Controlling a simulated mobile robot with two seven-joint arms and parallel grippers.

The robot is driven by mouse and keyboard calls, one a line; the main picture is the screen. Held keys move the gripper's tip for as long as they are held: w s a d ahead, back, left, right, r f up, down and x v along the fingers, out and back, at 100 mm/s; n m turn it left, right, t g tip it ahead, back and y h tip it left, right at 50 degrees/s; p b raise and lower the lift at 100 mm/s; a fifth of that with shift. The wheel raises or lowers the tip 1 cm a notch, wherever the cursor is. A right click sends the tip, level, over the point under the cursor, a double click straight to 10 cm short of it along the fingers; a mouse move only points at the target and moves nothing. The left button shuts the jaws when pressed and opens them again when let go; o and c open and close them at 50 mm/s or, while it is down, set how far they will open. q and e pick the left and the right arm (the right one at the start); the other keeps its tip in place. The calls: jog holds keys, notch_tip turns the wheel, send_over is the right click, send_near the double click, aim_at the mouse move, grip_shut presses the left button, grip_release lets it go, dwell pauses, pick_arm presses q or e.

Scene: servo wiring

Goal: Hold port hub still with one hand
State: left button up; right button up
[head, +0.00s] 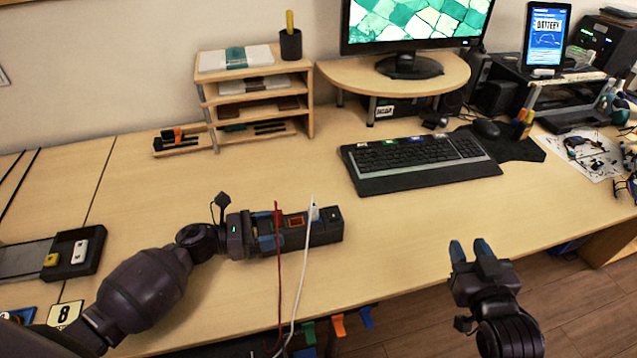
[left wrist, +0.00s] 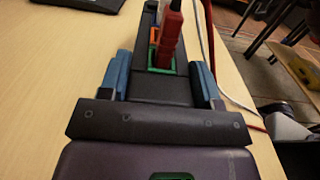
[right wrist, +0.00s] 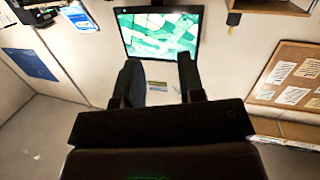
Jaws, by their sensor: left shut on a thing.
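The port hub (head: 325,228) is a long black block lying on the desk, left of centre in the head view. It has colored ports along its top; a red plug with a red cable (head: 278,225) and a white plug with a white cable (head: 313,212) stand in it. In the left wrist view the hub (left wrist: 150,90) runs away from me, with the red plug (left wrist: 168,38) upright in a green-rimmed port. My left gripper (head: 268,232) is shut on the hub's near end, blue fingertips on both sides. My right gripper (head: 470,250) is open and empty, off the desk's front edge.
A keyboard (head: 420,160) lies behind the hub to the right. A black box with switches (head: 75,252) is at the left. Both cables hang over the front edge, near colored clips (head: 338,324). The desk around the hub is mostly clear.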

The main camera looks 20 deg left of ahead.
jog(key=w+a+r+n+y, duration=0.2)
jog(key=w+a+r+y, duration=0.15)
jog(key=a+r, duration=0.35)
notch_tip(320, 180, up, 13)
jog(key=n+g+y, duration=0.4)
jog(key=n+g, duration=0.3)
jog(key=n, duration=0.8)
send_over(314, 206)
jog(key=s+a+n+g+h, duration=0.1)
jog(key=s+a+n, duration=0.15)
jog(key=n, duration=0.25)
jog(key=s+d+f+n+g+h, duration=0.1)
jog(key=d+f+n+g+h, duration=0.35)
jog(key=f+n+h, duration=0.8)
jog(key=w+f+n+y, duration=0.1)
jog(key=f, duration=0.2)
jog(key=w+a+f+n+y, duration=0.1)
jog(key=f, duration=0.3)
jog(key=w+a+f+n+y, duration=0.1)
jog(key=f, duration=0.3)
jog(key=shift+w+a+n+t, duration=0.1)
jog(key=shift+w+n+t, duration=0.15)
jog(key=shift+w, duration=0.05)
